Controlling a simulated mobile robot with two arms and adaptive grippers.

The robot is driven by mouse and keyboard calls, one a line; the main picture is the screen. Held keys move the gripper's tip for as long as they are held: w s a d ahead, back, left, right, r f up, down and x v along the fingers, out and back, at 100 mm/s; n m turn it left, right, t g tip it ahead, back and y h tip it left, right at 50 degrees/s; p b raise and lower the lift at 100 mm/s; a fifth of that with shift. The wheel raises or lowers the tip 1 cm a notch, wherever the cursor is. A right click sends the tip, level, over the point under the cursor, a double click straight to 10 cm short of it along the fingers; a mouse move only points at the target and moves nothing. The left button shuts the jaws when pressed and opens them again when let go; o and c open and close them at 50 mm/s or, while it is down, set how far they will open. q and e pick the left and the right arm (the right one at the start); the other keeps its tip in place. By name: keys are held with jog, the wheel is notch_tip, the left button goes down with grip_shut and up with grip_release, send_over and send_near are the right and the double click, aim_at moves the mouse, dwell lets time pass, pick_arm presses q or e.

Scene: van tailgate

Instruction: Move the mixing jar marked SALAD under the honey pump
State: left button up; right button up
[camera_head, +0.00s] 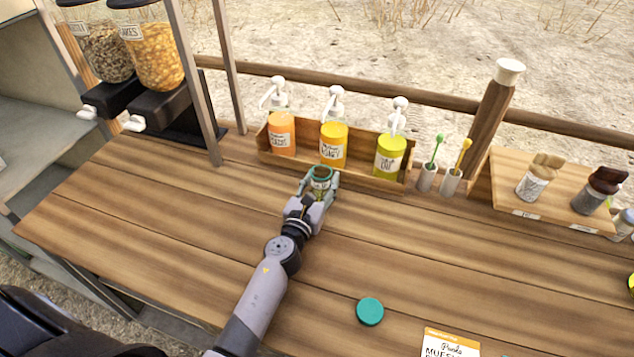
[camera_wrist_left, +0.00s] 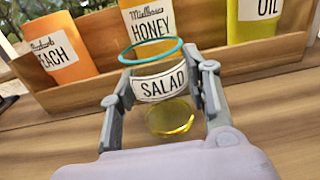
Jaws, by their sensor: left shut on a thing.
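My left gripper (camera_head: 319,184) is shut on the SALAD jar (camera_head: 321,178), a clear jar with a teal rim. In the left wrist view the jar (camera_wrist_left: 160,86) stands between the two fingers, its SALAD label facing the camera, with some yellow liquid at its bottom. The honey pump (camera_head: 333,145), a yellow bottle with a white pump head, stands in the middle of the wooden rack, directly behind the jar. Its HONEY label also shows in the left wrist view (camera_wrist_left: 152,24). Whether the jar touches the table is hard to tell. My right gripper is not in view.
An orange PEACH pump (camera_head: 282,133) and a yellow-green OIL pump (camera_head: 390,156) flank the honey in the rack (camera_head: 265,152). Two cups with a green and a yellow utensil (camera_head: 450,181) stand right of it. A teal lid (camera_head: 370,311) lies on the front table. Dispensers (camera_head: 155,60) hang at left.

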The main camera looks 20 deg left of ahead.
pick_arm(q)
jog(key=o, duration=1.3)
jog(key=shift+o, duration=0.2)
jog(key=shift+s, duration=0.1)
